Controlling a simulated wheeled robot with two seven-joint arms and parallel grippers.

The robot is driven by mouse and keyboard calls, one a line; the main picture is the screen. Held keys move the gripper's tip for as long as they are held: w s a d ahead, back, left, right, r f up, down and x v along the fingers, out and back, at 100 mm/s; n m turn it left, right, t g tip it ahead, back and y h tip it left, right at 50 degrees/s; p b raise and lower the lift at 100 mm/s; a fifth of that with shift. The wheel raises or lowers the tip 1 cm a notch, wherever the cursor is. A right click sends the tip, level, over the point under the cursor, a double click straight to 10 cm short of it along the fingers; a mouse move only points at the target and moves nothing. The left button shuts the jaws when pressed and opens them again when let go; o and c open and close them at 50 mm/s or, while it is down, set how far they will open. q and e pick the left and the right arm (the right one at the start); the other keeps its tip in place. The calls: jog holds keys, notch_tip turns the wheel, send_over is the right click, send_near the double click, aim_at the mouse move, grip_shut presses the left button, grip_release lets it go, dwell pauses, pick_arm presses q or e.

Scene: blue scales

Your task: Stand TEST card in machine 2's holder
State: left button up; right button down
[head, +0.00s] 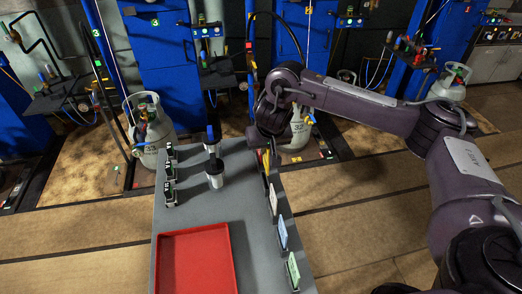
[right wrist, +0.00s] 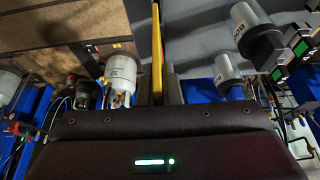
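My right gripper (head: 264,143) is low over the far right edge of the grey table. A thin yellow card (head: 266,160) is just below it in the head view. In the right wrist view the yellow card (right wrist: 157,50) shows edge-on between the close-set fingers, which look shut on it. Its writing is hidden, so I cannot read whether it says TEST. A pale card (head: 273,199), a blue card (head: 283,233) and a green card (head: 293,271) stand along the same edge. My left gripper is out of view.
A red tray (head: 196,262) lies at the table's near end. Black stands with small labels (head: 170,172) and black-topped pale cylinders (head: 215,172) stand at the far left. White gas cylinders (head: 151,130) stand by the blue machines. Floor to the right is clear.

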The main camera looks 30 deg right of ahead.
aim_at(265, 157)
jog(key=shift+f, duration=0.55)
jog(key=shift+f+b, duration=0.1)
jog(key=shift+b, duration=0.2)
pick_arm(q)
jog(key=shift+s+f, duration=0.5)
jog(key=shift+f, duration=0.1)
pick_arm(e)
jog(key=shift+w, duration=0.1)
jog(key=shift+p, duration=0.75)
jog(key=shift+f+b, duration=0.8)
jog(key=shift+f, duration=0.55)
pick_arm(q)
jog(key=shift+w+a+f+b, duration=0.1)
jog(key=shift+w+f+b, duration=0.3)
pick_arm(e)
jog(key=shift+f, duration=1.85)
